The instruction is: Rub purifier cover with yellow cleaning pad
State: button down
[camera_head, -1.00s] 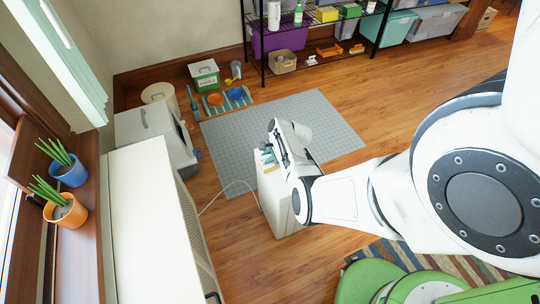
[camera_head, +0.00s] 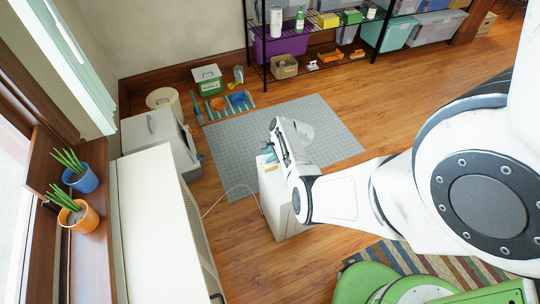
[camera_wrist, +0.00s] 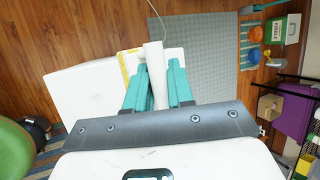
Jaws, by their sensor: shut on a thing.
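The purifier (camera_head: 281,203) is a white box standing on the wood floor by the grey mat. In the wrist view its white cover (camera_wrist: 82,92) fills the left middle. My gripper (camera_wrist: 156,68) has teal fingers closed on an upright white handle (camera_wrist: 154,75). The handle appears to belong to the cleaning pad (camera_wrist: 124,68), which shows a yellow edge beside a white top. In the head view my gripper (camera_head: 268,157) is over the far end of the purifier, with a bit of yellow at its top. Whether the pad's underside touches the cover is hidden.
A white cord runs from the purifier to a long white cabinet (camera_head: 150,220) at left. Two potted plants stand on the sill. Black shelving (camera_head: 315,55) stands at the back. The grey mat (camera_head: 320,125) and nearby floor are mostly clear.

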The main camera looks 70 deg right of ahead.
notch_tip(320, 180, up, 3)
jog(key=p, duration=0.3)
dwell(0.6)
